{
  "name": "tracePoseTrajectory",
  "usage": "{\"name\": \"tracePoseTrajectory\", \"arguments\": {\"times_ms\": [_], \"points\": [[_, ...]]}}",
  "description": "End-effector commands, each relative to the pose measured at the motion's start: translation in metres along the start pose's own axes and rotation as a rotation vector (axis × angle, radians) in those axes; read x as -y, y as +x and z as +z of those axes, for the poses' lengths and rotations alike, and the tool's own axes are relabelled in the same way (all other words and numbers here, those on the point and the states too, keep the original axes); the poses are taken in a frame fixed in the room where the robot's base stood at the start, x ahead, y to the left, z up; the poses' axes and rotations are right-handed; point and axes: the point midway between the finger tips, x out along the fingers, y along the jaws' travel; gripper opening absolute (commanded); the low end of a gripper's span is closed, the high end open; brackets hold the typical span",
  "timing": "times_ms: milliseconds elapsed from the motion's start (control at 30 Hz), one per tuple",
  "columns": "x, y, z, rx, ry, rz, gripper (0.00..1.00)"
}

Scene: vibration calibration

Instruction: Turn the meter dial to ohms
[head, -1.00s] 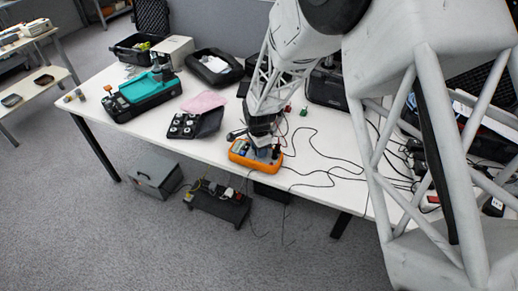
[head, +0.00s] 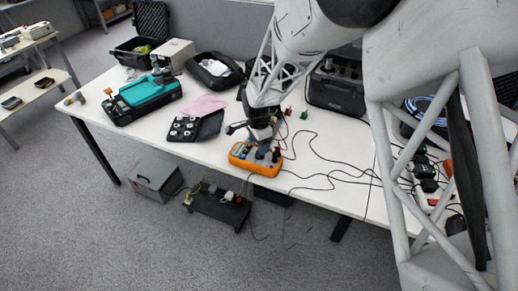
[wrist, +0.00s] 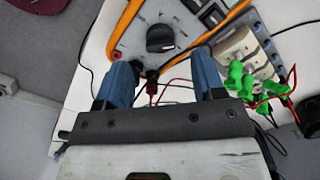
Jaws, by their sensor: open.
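The orange-edged meter (head: 255,160) lies on the white table near its front edge in the head view. In the wrist view the meter (wrist: 117,24) shows its grey face with a round black dial (wrist: 160,38). My gripper (wrist: 163,75) is open, its two blue fingers apart and empty. The dial lies beyond the fingertips, roughly centred between them, and I see no contact. In the head view my gripper (head: 262,142) is over the meter and partly hides its face. The dial's marked position is too small to read.
Black and red leads (wrist: 172,83) run beside the meter, near the fingers. Green clips (wrist: 250,85) and a beige socket block (wrist: 246,48) lie at the right. A black tray (head: 196,127) and a teal device (head: 144,98) stand to the left on the table.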

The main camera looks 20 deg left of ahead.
Motion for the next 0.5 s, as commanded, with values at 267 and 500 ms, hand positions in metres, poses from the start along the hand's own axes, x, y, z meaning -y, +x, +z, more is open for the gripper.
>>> {"name": "tracePoseTrajectory", "arguments": {"times_ms": [267,500], "points": [[0.0,-0.027,0.0,0.0,0.0,-0.002,0.63],[0.0,-0.031,0.0,0.0,0.0,-0.001,0.63]]}}
